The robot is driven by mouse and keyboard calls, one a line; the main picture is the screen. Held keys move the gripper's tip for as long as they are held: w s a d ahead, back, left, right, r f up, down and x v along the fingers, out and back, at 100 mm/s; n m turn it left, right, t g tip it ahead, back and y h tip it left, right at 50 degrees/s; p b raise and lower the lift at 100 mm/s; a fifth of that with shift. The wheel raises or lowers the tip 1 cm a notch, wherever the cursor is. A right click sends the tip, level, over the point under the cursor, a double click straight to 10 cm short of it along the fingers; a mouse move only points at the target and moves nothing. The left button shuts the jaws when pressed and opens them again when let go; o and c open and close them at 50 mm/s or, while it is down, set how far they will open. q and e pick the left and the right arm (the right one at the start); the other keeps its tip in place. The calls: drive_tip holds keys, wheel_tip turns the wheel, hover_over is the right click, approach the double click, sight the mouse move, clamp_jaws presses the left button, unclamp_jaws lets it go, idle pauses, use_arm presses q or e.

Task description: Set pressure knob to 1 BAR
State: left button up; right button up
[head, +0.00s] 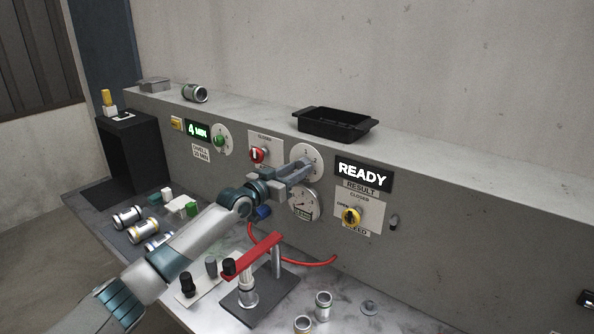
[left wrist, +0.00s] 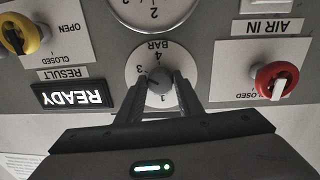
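The pressure knob (left wrist: 160,86) is a grey knob on a round white dial marked BAR, upside down in the left wrist view. The numbers 1, 3 and 4 show; the rest of the scale is covered by the fingers. My left gripper (left wrist: 160,80) has one finger on each side of the knob, with no clear gap between. In the head view the left gripper (head: 306,168) reaches the panel and hides most of the knob on the dial (head: 307,152). Where the knob points is not clear. My right gripper is not in view.
A gauge (head: 303,204) sits below the dial. A red air-in valve (head: 257,155) is to the left, the READY display (head: 363,174) and yellow valve (head: 351,216) to the right. A red-handled clamp (head: 253,256) stands below my arm. A black tray (head: 334,124) rests on the ledge.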

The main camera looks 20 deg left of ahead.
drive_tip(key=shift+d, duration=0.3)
